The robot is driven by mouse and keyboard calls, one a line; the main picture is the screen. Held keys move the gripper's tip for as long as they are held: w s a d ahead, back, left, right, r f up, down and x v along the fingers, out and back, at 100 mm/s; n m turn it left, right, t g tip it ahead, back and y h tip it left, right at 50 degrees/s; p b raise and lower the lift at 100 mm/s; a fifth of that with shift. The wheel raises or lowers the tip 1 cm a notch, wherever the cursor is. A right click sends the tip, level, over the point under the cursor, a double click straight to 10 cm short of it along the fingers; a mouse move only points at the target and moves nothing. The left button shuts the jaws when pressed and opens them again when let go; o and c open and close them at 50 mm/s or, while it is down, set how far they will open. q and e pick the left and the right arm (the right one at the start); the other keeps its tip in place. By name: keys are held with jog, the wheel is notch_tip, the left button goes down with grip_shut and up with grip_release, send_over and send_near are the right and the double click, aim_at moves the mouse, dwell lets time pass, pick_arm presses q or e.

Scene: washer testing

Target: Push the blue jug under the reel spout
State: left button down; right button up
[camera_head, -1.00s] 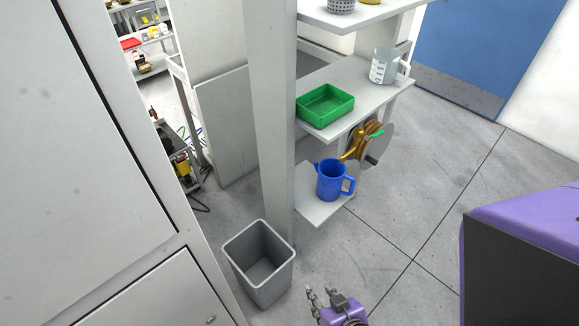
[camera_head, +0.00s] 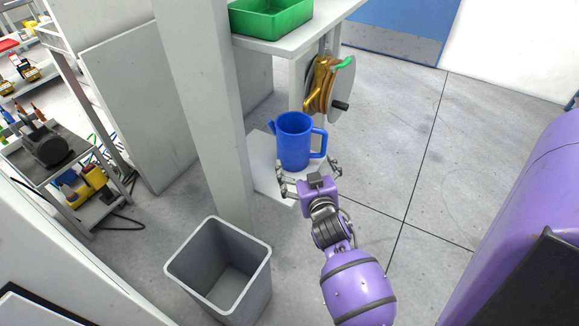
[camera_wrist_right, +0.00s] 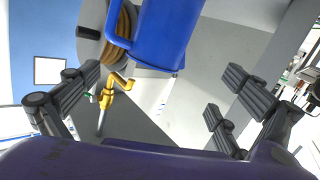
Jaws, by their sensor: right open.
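The blue jug (camera_head: 294,143) stands upright on the low white shelf (camera_head: 266,180) in the head view, its handle to the right. The reel (camera_head: 327,88), with a brass-coloured body and a green piece on top, hangs behind the jug and to its right. My right gripper (camera_head: 308,172) is open and empty, in front of the jug at its near side. In the right wrist view the jug (camera_wrist_right: 160,35) shows at the top, beyond the spread fingers (camera_wrist_right: 165,95), with a yellow spout (camera_wrist_right: 118,85) below the reel. Contact with the jug cannot be told. My left gripper is not in view.
A grey bin (camera_head: 220,268) stands on the floor at the front left. A white post (camera_head: 203,110) rises left of the jug. A green tray (camera_head: 270,16) sits on the shelf above. The floor at right is open.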

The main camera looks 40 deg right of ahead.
aim_at(295, 143)
jog(key=w+d+f+m+h+b, duration=0.1)
jog(key=w+b, duration=0.1)
jog(key=w+d+m+b, duration=0.1)
jog(key=w+b, duration=0.2)
jog(key=w+d+f+h+b, duration=0.1)
jog(key=w+b, duration=0.1)
jog(key=w, duration=0.1)
jog(key=shift+f+m+t+h, duration=0.3)
jog(key=shift+f+m, duration=0.05)
jog(key=shift+m, duration=0.05)
jog(key=shift+w+d+b, duration=0.15)
jog(key=shift+w+b, duration=0.15)
jog(key=shift+b, duration=0.15)
jog(key=shift+w+r, duration=0.1)
jog(key=shift+r, duration=0.25)
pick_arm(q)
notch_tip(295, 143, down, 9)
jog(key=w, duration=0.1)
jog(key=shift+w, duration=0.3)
pick_arm(e)
jog(key=shift+w+d, duration=0.1)
